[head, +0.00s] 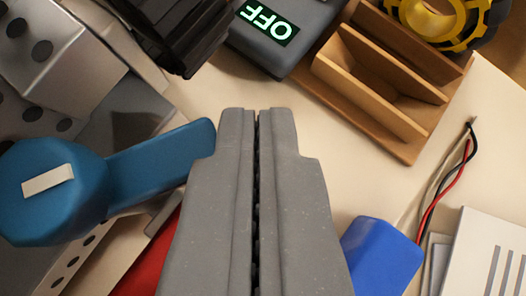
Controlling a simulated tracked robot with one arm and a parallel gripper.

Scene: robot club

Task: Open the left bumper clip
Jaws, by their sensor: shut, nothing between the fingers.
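A blue clip (50,190) is at the left in the head view. It has a thick round hub with a white bar mark and a flat lever arm (155,165) pointing right and slightly up. It sits over grey metal parts. My gripper (257,112) is shut and empty in the middle of the view, its fingers pointing up the picture. The end of the lever arm lies just left of my left finger. I cannot tell whether they touch. My fingers hide part of the surface below them.
Grey metal pieces with holes (50,50) fill the upper left. A black part (175,30) and a grey box reading OFF (268,35) are at the top. A wooden rack (380,80) is upper right. A blue block (382,255) and wires (450,180) lie right.

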